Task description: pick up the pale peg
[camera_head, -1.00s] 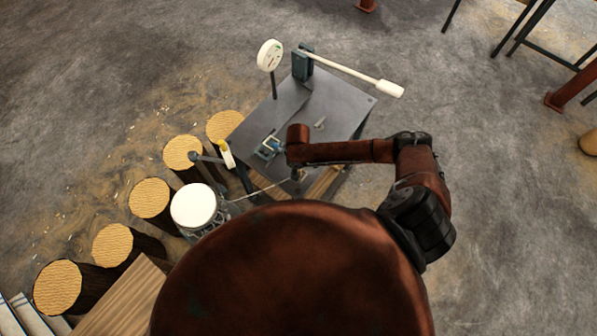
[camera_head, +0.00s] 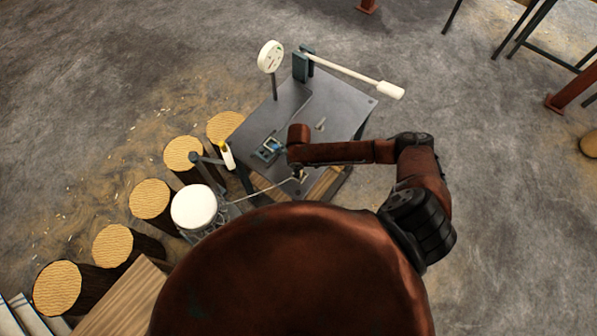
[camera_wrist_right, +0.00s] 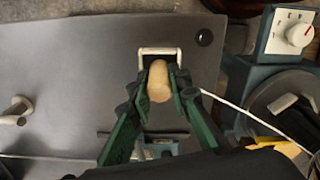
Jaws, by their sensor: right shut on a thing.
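The pale peg (camera_wrist_right: 159,82) is a short tan piece with a rounded end, seen in the right wrist view. My right gripper (camera_wrist_right: 160,75) has its dark green fingers closed on either side of it. The peg stands just in front of a white staple-shaped bracket (camera_wrist_right: 160,52) on the grey bench top. Its lower part is hidden between the fingers. In the head view my right arm reaches over the grey bench (camera_head: 340,108), and I cannot make out the peg there. My left gripper is not in view.
A white lever (camera_head: 360,73) and a round white dial (camera_head: 270,56) stand at the bench's far side. A white-topped drum (camera_head: 194,207) and several log stumps (camera_head: 150,199) stand to the left. A teal box with a knob (camera_wrist_right: 285,35) is at the wrist view's right.

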